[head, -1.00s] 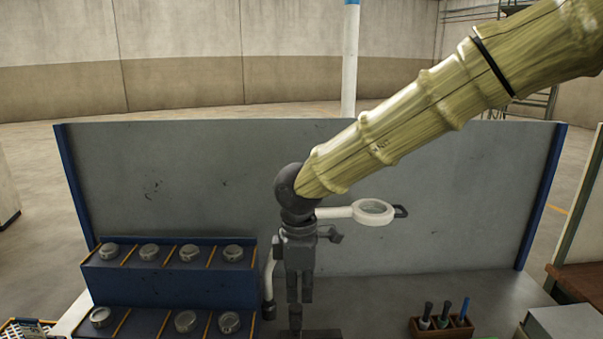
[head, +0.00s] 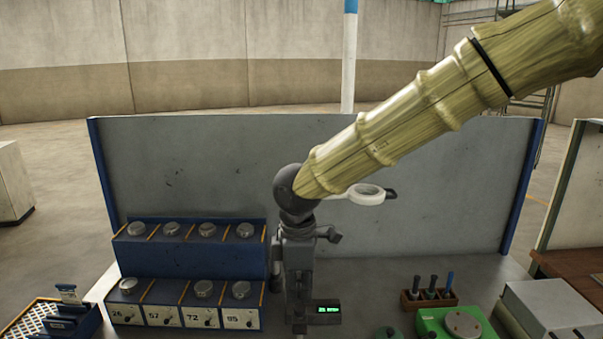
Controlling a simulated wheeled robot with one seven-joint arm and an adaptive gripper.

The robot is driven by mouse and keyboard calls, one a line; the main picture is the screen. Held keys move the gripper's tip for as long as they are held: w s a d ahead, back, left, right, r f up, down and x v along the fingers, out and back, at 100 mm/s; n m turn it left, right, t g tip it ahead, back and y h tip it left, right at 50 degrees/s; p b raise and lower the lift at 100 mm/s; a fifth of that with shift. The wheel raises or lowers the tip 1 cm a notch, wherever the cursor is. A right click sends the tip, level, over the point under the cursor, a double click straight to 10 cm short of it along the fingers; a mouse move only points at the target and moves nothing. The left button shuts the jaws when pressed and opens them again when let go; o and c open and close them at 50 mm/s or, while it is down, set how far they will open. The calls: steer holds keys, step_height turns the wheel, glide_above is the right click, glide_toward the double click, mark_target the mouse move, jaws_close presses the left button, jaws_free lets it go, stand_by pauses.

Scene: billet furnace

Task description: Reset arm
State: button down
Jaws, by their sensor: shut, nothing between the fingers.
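My gripper (head: 299,325) hangs downward in the middle of the head view, below a dark round wrist joint at the end of my bamboo-like arm. Its fingers look closed together and empty. They are seen in front of the workbench, left of a small dark device with a green lit display (head: 327,310). Whether the fingertips touch anything cannot be told.
A blue stepped rack (head: 190,262) with round metal pieces and number labels stands left of my gripper. A blue-and-white tray (head: 40,318) is further left. A magnifier lamp (head: 366,194), a wooden holder (head: 430,299), a green device (head: 455,322) and a grey box (head: 550,310) are right. A grey panel (head: 200,165) stands behind.

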steer(key=s+d+f+n+t+h, duration=0.1)
steer(key=d+f+n, duration=0.6)
steer(key=f+n, duration=0.3)
steer(key=s+d+f+n+t+h, duration=0.1)
steer(key=d+f+n+h, duration=0.1)
steer(key=d+f+n, duration=0.7)
steer(key=s+d+f+n+t+h, duration=0.1)
steer(key=d+f+n, duration=0.3)
steer(key=f+n, duration=0.65)
steer(key=s+d+f+n+g+y+b, duration=0.1)
steer(key=s+d+f+n+g+y, duration=0.1)
steer(key=s+f+n, duration=0.95)
steer(key=s+d+f+n+g+y, duration=0.1)
steer(key=s+f+n+y, duration=0.1)
steer(key=s+f+n, duration=0.9)
steer(key=s+f+n+b, duration=0.1)
steer(key=s+f+b, duration=0.2)
steer(key=f+b, duration=0.8)
steer(key=b, duration=0.3)
steer(key=shift+s, duration=0.4)
steer(key=shift+r, duration=0.1)
